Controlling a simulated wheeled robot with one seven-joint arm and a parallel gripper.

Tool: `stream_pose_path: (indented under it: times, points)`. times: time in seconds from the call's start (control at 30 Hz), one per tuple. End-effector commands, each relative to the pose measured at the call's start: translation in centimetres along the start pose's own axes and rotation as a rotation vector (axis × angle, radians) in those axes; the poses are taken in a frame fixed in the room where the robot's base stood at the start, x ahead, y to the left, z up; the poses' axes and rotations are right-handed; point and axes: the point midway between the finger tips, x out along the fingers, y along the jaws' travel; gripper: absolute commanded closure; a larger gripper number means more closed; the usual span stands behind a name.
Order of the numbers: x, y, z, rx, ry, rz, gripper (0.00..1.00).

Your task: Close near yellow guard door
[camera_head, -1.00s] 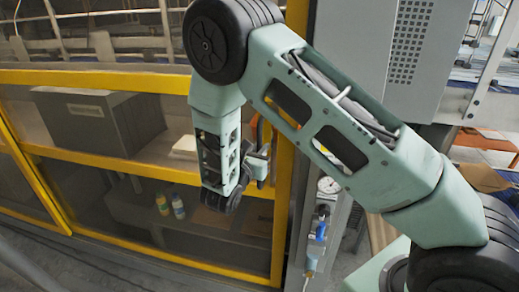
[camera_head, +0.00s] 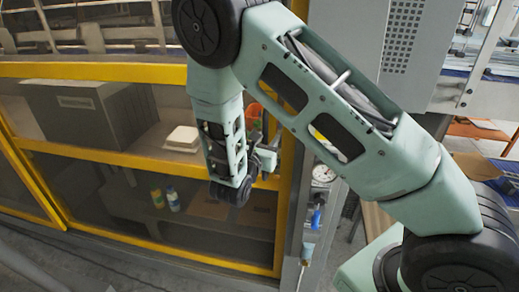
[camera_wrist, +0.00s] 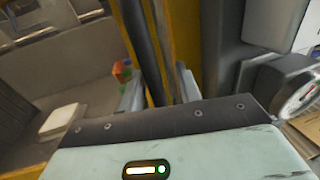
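The near yellow guard door has a yellow frame (camera_head: 110,158) around clear panels, and fills the left and middle of the head view. Its right-hand yellow upright (camera_head: 285,215) stands beside a grey post. I cannot tell whether a gap remains there. A dark upright bar, seemingly the door handle (camera_wrist: 143,45), runs in front of the yellow upright in the wrist view. My gripper (camera_head: 263,160) is at this upright, partly hidden by my arm. In the wrist view its grey fingers (camera_wrist: 160,92) stand apart, one on each side of the bar; contact is unclear.
Behind the panels are a grey box (camera_head: 85,115), a pale block (camera_head: 182,138) and two small bottles (camera_head: 172,199). A round gauge (camera_head: 323,173) and a blue valve (camera_head: 316,216) sit on the grey post close right of my gripper. A grey cabinet (camera_head: 365,50) stands above.

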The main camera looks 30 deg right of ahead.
Motion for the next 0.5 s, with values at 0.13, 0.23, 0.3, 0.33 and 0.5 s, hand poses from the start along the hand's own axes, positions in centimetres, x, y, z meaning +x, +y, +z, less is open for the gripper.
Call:
stream_pose_path:
  times: [0.13,0.23,0.3,0.33,0.5]
  points:
    - [-1.9,0.2,-0.3,0.002,0.001,0.006,0.66]
    - [-4.0,0.2,-0.4,0.003,0.002,0.008,0.66]
    - [-5.7,0.1,-0.5,0.003,0.001,0.007,0.66]
    - [-6.4,0.2,-0.5,0.002,0.001,0.009,0.66]
    - [-10.4,0.1,-0.4,0.002,0.001,0.006,0.66]
